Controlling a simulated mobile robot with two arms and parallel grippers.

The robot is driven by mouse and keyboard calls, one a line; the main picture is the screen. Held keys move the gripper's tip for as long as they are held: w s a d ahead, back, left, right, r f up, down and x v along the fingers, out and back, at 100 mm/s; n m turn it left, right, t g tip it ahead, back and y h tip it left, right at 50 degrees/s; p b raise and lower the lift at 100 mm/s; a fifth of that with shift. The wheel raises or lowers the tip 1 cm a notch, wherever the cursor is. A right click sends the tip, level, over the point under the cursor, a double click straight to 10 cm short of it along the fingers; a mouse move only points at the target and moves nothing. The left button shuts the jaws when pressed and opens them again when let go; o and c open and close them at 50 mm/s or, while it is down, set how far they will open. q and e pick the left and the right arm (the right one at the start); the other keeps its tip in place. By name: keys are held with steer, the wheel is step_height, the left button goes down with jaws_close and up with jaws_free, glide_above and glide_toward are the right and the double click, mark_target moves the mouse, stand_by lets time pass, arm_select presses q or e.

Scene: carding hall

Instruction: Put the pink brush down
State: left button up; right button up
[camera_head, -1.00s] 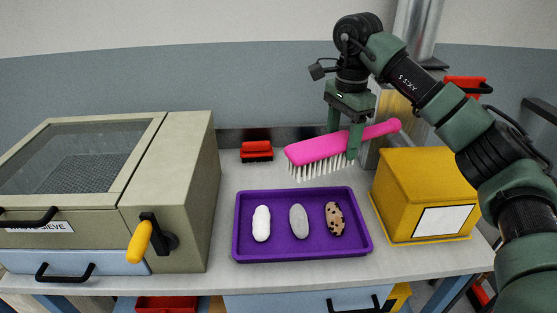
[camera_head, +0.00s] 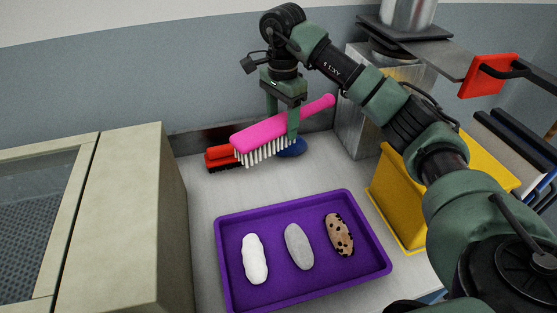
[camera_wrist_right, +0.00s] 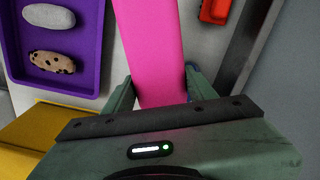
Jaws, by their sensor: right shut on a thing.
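The pink brush (camera_head: 262,130) has a long pink handle and white bristles that point down. My right gripper (camera_head: 283,118) is shut on its handle and holds it above the back of the bench, behind the purple tray. In the right wrist view the pink brush (camera_wrist_right: 150,45) runs between the two fingers of my right gripper (camera_wrist_right: 158,88). The brush's bristles are hidden there. My left gripper is not in view.
A purple tray (camera_head: 224,265) holds a white, a grey and a spotted oval piece. A red brush (camera_head: 218,158) and a blue round thing (camera_head: 293,148) lie behind it. A yellow box (camera_head: 395,200) stands right, a beige machine (camera_head: 105,230) left. Bare bench (camera_head: 200,200) shows between.

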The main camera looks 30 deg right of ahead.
step_height(320, 180, down, 12)
steer(key=shift+w+p, duration=0.15)
steer(key=shift+p, duration=0.85)
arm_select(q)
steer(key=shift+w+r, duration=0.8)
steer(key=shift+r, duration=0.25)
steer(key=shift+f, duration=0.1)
arm_select(e)
steer(key=shift+f, duration=0.1)
steer(key=o, duration=1.2)
